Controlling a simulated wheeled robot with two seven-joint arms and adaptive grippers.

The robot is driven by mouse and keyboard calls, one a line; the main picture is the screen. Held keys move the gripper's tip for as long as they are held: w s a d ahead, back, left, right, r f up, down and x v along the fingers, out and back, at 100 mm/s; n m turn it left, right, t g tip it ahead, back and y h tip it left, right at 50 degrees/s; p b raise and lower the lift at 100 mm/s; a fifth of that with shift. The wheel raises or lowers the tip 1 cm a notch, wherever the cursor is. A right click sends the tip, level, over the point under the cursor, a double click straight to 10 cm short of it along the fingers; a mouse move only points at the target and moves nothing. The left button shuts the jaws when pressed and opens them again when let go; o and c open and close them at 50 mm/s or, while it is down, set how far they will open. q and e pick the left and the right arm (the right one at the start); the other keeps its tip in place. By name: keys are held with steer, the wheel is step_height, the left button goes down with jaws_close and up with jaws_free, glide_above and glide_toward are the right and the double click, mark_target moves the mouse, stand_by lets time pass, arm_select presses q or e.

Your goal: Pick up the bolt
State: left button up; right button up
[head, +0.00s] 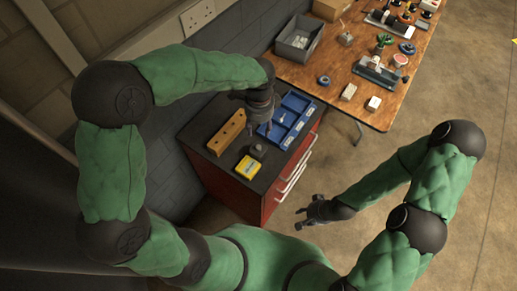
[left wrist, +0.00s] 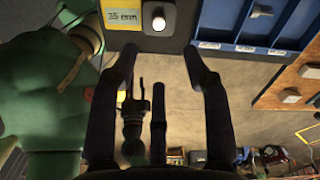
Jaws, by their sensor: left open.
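A grey bolt (head: 256,151) stands on the black top of the red cabinet, beside a yellow box. In the left wrist view the bolt (left wrist: 158,18) shows a pale round end on a darker base, at the top of the picture beyond the fingertips. My left gripper (head: 261,118) is above the cabinet top, between the wooden block and the blue tray. Its fingers (left wrist: 160,66) are spread and empty, apart from the bolt. My right gripper (head: 310,212) is empty beside the cabinet's drawer side, with its fingers looking spread.
A wooden bench (head: 330,76) with a grey bin (head: 299,39) and several parts stands behind. A wall is at left.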

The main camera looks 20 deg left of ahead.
arm_select(q)
steer(key=m, duration=0.4)
steer(key=m+b, duration=0.5)
steer(key=m, duration=0.8)
glide_above(258, 147)
steer(key=w, duration=0.1)
steer(key=f, duration=0.6)
steer(key=shift+d+f, duration=0.2)
steer(key=shift+f, duration=0.2)
steer(key=f+b, duration=0.1)
steer(key=f, duration=0.2)
steer(key=f+b, duration=0.1)
steer(key=f, duration=0.1)
steer(key=shift+s+a+b, duration=0.15)
steer(key=shift+s+b, duration=0.2)
steer(key=shift+s, duration=0.05)
jaws_close()
